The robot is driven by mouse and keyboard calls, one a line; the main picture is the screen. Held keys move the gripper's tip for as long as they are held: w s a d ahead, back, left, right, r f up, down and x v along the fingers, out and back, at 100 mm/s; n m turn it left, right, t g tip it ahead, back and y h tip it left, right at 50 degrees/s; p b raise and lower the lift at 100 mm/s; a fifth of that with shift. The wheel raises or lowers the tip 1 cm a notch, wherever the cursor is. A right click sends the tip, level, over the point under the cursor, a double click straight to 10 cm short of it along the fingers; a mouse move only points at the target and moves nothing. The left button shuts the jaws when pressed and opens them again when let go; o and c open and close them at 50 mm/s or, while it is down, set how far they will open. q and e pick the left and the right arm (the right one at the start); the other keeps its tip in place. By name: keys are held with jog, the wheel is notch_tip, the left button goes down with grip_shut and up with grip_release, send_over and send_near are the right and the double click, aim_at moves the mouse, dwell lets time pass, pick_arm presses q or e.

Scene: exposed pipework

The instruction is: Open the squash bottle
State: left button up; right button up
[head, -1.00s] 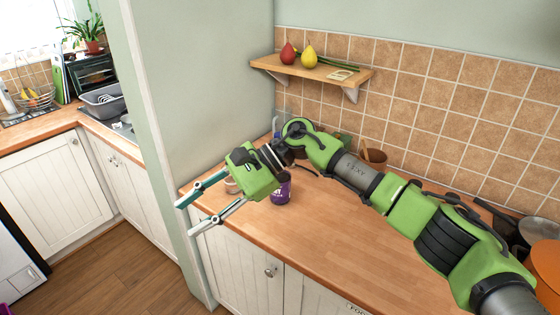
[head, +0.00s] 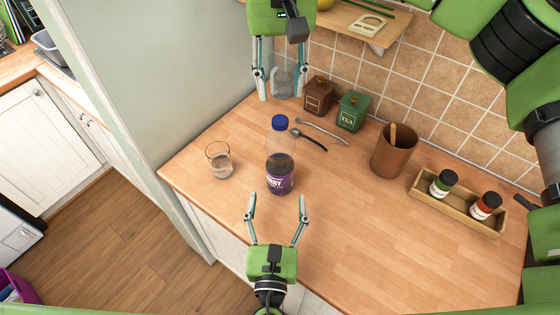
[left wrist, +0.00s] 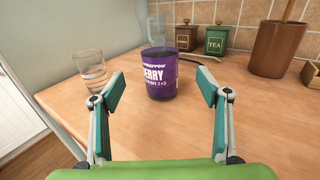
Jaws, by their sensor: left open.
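The squash bottle (head: 280,170) stands upright on the wooden worktop, with a blue cap (head: 279,122), dark contents and a purple label. It also shows in the left wrist view (left wrist: 162,78), straight ahead, with its cap cut off by the frame. My left gripper (head: 277,197) is open and level in front of the bottle. Its fingers point at the label, one to each side, and nothing is held. My right gripper (head: 282,96) is open and empty, pointing down at the top of the view, above and apart from the cap.
A glass (head: 219,160) stands left of the bottle. Two spoons (head: 312,141) lie behind it. A brown tin (head: 318,95), a green tea tin (head: 353,110) and a brown pot (head: 394,152) line the tiled wall. A wooden tray (head: 455,208) holds jars. The front right worktop is clear.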

aim_at(279, 178)
pick_arm(q)
jog(key=w, duration=0.9)
jog(key=shift+w+d+f, duration=0.1)
jog(key=shift+w+d, duration=0.2)
jog(key=shift+w, duration=0.1)
pick_arm(e)
jog(key=shift+w+f, duration=0.15)
jog(key=shift+w, duration=0.15)
pick_arm(q)
jog(key=shift+w, duration=0.55)
pick_arm(e)
jog(key=shift+s, duration=0.15)
pick_arm(q)
jog(key=shift+w, duration=0.1)
